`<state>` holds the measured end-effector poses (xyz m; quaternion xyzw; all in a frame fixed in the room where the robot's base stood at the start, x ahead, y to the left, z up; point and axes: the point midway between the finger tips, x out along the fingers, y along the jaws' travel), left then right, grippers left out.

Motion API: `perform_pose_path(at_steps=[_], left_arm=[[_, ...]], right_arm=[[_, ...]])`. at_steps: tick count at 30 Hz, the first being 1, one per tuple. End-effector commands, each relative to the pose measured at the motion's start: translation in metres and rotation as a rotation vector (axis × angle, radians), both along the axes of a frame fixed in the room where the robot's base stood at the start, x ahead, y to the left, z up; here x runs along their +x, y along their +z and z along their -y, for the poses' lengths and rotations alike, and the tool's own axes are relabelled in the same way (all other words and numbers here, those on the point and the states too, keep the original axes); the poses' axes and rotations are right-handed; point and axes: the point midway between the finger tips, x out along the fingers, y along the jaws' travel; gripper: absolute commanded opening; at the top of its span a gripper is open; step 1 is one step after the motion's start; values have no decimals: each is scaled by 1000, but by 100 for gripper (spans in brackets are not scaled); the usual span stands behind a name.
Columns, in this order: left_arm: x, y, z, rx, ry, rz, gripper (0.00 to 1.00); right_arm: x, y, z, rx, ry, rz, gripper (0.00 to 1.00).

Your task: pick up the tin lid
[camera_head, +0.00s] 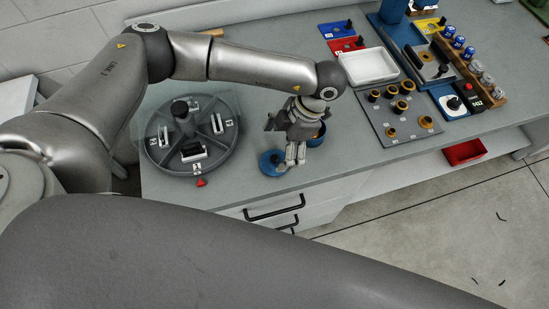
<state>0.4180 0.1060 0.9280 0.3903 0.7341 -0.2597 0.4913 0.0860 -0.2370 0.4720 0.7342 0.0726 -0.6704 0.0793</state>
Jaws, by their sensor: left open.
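The tin lid looks to be the round blue disc (269,165) with a small knob, lying on the grey bench near its front edge. A round dark blue tin (320,139) stands to its right and a little further back, partly hidden by my left gripper. My left gripper (295,162) points down, open, just right of the lid and overlapping its right edge in the picture. I cannot tell whether the fingers touch the lid. Nothing shows between the fingers. My right gripper is out of view.
A round grey carousel (165,160) with slots stands left of the lid. On the right are a grey board with brass rings (389,134), a white tray (368,68) and a wooden rack (466,73). Drawer handles (274,208) stick out below the bench edge.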

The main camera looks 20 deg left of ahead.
Motion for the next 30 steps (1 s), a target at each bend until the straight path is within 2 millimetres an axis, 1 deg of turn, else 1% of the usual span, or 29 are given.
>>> perform_pose_path(at_steps=[2, 6, 10, 13, 19, 28, 30], left_arm=[[-5, -5, -1, 1, 0, -6, 93], [-11, -23, -4, 0, 0, -5, 93], [-14, -40, -9, 1, 0, -4, 93], [-14, -45, -10, -1, 0, -2, 93], [-14, -46, -10, -1, 0, -2, 93], [-14, -46, -10, -1, 0, -2, 55], [-14, -46, -10, -1, 0, -2, 54]], right_arm=[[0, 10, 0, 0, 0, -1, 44], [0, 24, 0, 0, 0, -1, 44], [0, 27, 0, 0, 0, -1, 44], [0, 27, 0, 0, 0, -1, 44], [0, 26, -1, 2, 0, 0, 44], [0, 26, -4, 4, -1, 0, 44], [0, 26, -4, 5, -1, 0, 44]])
